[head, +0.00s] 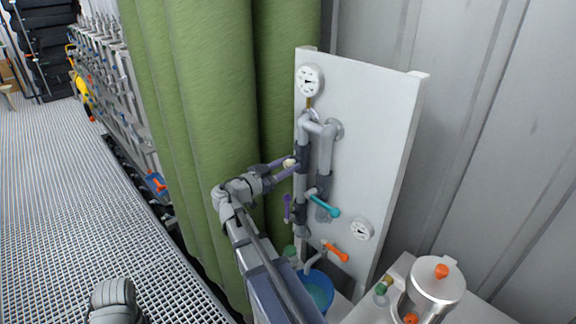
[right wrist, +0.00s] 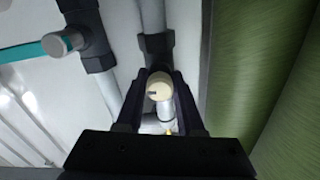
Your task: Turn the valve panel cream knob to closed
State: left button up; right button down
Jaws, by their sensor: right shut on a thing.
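The valve panel (head: 372,120) is a white upright board with grey pipes and coloured handles. The cream knob (head: 290,162) sits on the left pipe at mid height. My right gripper (head: 285,167) reaches it from the left and is shut on it, one finger on each side. In the right wrist view the round cream knob (right wrist: 159,86) sits between the dark fingers, with a small dark mark on its face. The fingers hide its sides. My left gripper does not show.
A teal handle (head: 323,205), a purple lever (head: 287,208) and an orange handle (head: 336,251) sit below the knob. A green curtain (head: 210,100) hangs close on the left. A blue bucket (head: 318,292) and a metal vessel (head: 436,290) stand below.

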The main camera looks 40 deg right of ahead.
jog(key=c, duration=0.5)
grip_release()
jog(key=shift+s+a, duration=0.2)
jog(key=shift+a, duration=1.75)
jog(key=shift+s+a, duration=0.15)
jog(key=shift+a, duration=1.8)
jog(key=s+a+f+n+y, duration=0.2)
jog(key=a+f+n+y, duration=0.35)
jog(key=a+f, duration=0.25)
jog(key=s+a+f+n+y, duration=0.35)
jog(key=a+f+n, duration=0.25)
jog(key=a+f, duration=0.2)
jog(key=s+a+f+n+y, duration=0.2)
jog(key=a+n, duration=0.2)
jog(key=a, duration=0.2)
jog(key=s+a+f+n+g+y, duration=0.1)
jog(key=s+a+f+n+y, duration=0.1)
jog(key=a, duration=0.4)
jog(key=s+a+f+n+y, duration=0.2)
jog(key=s+a+n+y, duration=0.1)
jog(key=s+a+n, duration=0.1)
jog(key=shift+s+a+n+g+y, duration=0.2)
jog(key=shift+a+n+g+y, duration=0.2)
jog(key=shift+a+n, duration=0.6)
